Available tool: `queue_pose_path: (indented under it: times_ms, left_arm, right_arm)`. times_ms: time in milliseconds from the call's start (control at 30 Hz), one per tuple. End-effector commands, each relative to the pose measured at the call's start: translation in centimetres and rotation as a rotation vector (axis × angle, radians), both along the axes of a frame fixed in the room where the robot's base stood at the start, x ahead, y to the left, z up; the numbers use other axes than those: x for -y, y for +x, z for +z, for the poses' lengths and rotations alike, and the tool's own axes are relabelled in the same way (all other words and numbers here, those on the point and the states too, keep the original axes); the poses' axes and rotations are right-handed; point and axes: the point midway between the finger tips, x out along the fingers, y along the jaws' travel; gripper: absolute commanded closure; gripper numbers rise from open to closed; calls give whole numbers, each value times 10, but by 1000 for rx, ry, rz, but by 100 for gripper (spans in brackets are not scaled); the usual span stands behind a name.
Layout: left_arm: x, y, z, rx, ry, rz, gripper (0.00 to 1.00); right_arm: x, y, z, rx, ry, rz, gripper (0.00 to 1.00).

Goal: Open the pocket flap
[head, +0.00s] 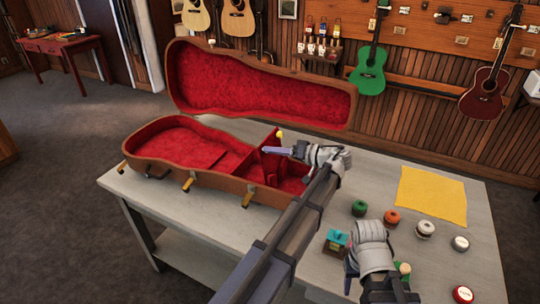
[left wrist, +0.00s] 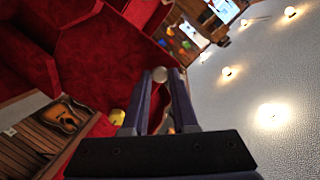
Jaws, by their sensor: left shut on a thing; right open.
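The brown ukulele case (head: 165,172) stands open on the table with a red plush lining. Inside, toward its right end, a red pocket flap (head: 268,146) appears to stand tilted up, with a pale yellow knob (head: 279,134) near its top edge. My left gripper (head: 270,150) reaches in from the right, its fingers at the flap.
The case lid (head: 250,85) stands raised behind. A teal-topped box (head: 337,240) sits close to my right gripper. Several round tins, including a green one (head: 359,208), and a yellow cloth (head: 431,197) lie on the grey table (head: 385,170) at right.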

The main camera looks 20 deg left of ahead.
Motion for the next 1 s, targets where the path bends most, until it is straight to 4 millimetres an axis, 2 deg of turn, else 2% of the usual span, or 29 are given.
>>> queue_pose_path:
  times_ms: [500,533,700,800,1000]
  left_arm:
    - [3,-2,-2,0,7,4,100]
    - [3,-2,-2,0,8,5,71]
    - [3,-2,-2,0,11,3,52]
    - [3,-1,-1,0,11,3,44]
    - [3,-1,-1,1,13,1,44]
  right_arm:
    - [0,0,-4,0,0,0,50]
    - [0,0,-4,0,0,0,50]
    - [0,0,-4,0,0,0,50]
    - [0,0,-4,0,0,0,50]
    - [0,0,-4,0,0,0,50]
